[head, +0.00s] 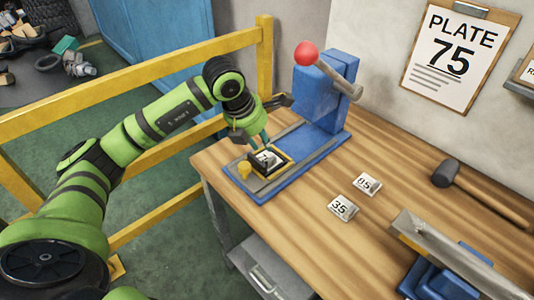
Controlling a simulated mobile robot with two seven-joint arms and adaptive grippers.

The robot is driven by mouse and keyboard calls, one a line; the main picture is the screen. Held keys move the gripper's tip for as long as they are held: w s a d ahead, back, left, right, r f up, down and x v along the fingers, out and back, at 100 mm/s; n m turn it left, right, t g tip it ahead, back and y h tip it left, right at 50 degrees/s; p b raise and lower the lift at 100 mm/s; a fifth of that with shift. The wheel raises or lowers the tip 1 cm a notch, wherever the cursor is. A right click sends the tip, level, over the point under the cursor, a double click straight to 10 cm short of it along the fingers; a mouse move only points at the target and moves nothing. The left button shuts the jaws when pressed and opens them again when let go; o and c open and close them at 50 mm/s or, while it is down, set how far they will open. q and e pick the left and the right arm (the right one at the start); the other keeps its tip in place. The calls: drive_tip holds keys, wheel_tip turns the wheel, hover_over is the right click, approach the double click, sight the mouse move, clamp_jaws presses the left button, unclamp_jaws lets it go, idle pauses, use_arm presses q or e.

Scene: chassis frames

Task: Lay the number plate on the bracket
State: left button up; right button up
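A small number plate (266,158) lies in the dark, yellow-edged bracket (284,168) on the blue press base. Its visible digit looks like a 7; the rest is partly hidden. My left gripper (261,123) is just above and behind the plate, its dark fingers spread apart. It seems to hold nothing, and I cannot tell if it touches the plate. Two other plates lie on the wooden table: one marked 85 (367,184) and one marked 35 (343,208). My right gripper is out of view.
The blue press (326,95) with a red-knobbed lever stands behind the bracket. A clipboard (460,50) reads PLATE 75. A black-headed hammer (446,174) lies at right. A yellow rail (150,66) runs beside my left arm. Bare wood surrounds the loose plates.

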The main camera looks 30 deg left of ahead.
use_arm(q)
drive_tip(key=shift+b+v, duration=0.35)
drive_tip(key=shift+v, duration=2.05)
drive_tip(key=shift+w, duration=0.1)
